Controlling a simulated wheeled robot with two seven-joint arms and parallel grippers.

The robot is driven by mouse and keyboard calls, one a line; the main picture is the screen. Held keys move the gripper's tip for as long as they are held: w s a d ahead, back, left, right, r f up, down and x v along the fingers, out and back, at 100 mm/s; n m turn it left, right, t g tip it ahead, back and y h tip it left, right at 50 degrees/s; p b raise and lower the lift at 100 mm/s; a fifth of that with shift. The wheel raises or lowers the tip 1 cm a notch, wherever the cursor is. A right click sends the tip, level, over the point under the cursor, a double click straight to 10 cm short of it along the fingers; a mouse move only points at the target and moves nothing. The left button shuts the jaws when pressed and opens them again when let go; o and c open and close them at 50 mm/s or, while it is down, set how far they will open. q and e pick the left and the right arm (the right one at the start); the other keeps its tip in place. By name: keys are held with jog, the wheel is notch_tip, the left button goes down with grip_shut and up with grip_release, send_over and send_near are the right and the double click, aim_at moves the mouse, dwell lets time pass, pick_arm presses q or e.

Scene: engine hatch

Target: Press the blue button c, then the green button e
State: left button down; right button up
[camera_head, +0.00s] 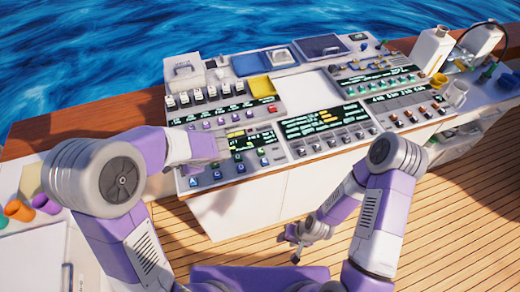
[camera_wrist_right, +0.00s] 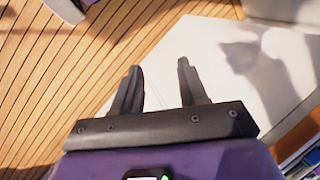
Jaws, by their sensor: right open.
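A row of lettered buttons (camera_head: 217,175) runs along the front left edge of the console (camera_head: 240,185). Several of them look blue, and the leftmost one reads A. The other letters are too small to read, so I cannot single out blue c or green e. My left gripper (camera_head: 208,148) is over the left part of the console, just behind this row; its fingertips do not show clearly. My right gripper (camera_head: 300,243) hangs low in front of the console, away from the buttons. In the right wrist view it (camera_wrist_right: 158,68) is open and empty.
The console also bears dark screens (camera_head: 312,122), switches and a yellow tray (camera_head: 262,87). White bottles (camera_head: 433,50) stand at the back right. Coloured cups (camera_head: 18,210) are at the far left. Wooden deck (camera_head: 470,215) lies open at the right.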

grip_shut()
dwell(1.7)
